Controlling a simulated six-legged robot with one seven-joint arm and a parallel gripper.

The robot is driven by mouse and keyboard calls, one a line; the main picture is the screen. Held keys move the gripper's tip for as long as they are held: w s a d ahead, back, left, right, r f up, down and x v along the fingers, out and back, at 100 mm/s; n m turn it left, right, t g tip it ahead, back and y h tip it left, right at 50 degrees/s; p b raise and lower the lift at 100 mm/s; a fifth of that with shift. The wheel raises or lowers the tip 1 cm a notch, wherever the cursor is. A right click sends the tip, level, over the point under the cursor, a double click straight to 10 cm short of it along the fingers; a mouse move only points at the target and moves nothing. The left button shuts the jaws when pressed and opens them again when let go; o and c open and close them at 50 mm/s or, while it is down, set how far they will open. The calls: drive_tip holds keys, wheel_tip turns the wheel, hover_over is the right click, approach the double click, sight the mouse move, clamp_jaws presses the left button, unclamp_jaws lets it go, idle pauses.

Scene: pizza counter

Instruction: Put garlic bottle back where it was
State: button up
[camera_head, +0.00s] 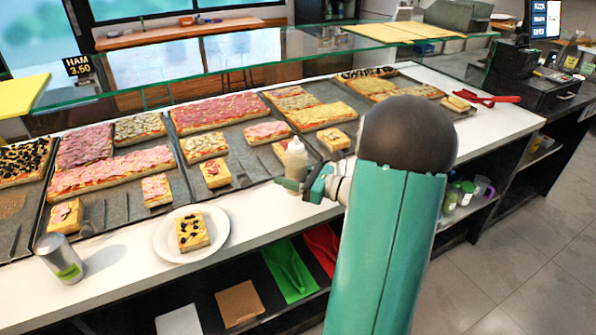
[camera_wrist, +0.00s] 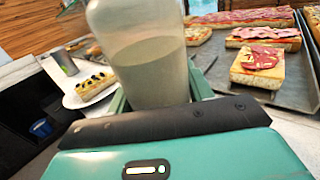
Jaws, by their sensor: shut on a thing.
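The garlic bottle is a clear squeeze bottle with pale cream contents and a white top (camera_head: 296,157). In the wrist view the bottle (camera_wrist: 145,60) stands upright between my jaws, and its top is cut off by the frame. My gripper (camera_head: 297,187) is shut on the bottle's lower part. It holds the bottle over the front edge of the counter, near the trays. I cannot tell whether the bottle's base touches the counter. My arm covers part of the counter to the right.
A white plate (camera_head: 163,243) with a pizza slice (camera_head: 193,232) lies left on the counter (camera_head: 125,262). A can (camera_head: 60,258) stands farther left. Trays of pizza fill the back. Red tongs (camera_head: 487,98) lie at the right end.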

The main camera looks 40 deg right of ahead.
drive_tip(key=shift+w+d+f, duration=0.1)
drive_tip(key=shift+w+f, duration=0.5)
drive_tip(key=shift+f, duration=1.65)
drive_tip(key=shift+f, duration=0.15)
drive_tip(key=o, duration=1)
drive_tip(key=shift+s+d, duration=0.1)
drive_tip(key=v, duration=1.1)
drive_tip(key=shift+s+d, duration=0.1)
drive_tip(key=shift+s, duration=0.25)
